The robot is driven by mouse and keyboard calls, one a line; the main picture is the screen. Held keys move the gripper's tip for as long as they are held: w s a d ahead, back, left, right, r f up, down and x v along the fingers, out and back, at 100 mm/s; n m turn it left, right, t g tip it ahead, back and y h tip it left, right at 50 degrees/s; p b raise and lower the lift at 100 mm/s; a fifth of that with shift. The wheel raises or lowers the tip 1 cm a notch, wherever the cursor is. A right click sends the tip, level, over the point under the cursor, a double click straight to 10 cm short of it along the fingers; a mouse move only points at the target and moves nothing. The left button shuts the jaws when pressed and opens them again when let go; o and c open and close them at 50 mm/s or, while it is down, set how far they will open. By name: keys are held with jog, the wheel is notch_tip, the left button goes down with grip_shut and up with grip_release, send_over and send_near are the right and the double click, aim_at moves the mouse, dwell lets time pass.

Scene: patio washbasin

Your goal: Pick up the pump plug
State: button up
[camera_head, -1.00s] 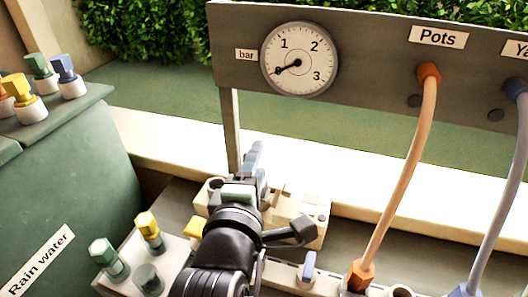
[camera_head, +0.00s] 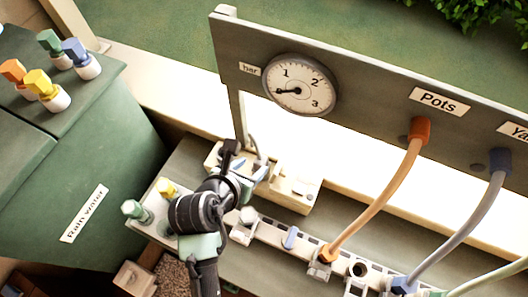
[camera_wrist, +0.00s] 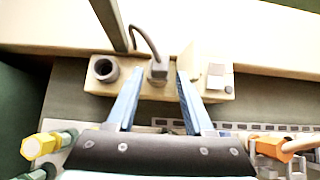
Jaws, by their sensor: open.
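The pump plug (camera_wrist: 157,72) is a grey plug with a dark cable looping up from it, in the wrist view. It sits upright on a cream block (camera_wrist: 184,90), between a dark round socket (camera_wrist: 104,68) and a pale switch-like part (camera_wrist: 217,78). My gripper (camera_wrist: 154,76) is open, its two blue fingers reaching toward the block on either side of the plug in the picture. I cannot tell whether they are level with it. Nothing is between the fingers but the plug. In the head view my gripper (camera_head: 262,170) is over the block's left part, and my arm mostly hides the plug.
A grey post stands behind the block, below a panel with a pressure gauge (camera_head: 299,84). A slotted rail (camera_head: 270,235) with hose fittings runs to the right, with an orange hose (camera_head: 385,195). Yellow and green valve knobs (camera_head: 136,210) stand left. A green rain-water tank (camera_head: 90,170) is beyond.

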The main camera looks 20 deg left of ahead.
aim_at(264, 157)
jog(key=x, duration=1.1)
jog(key=shift+s, duration=0.15)
grip_shut()
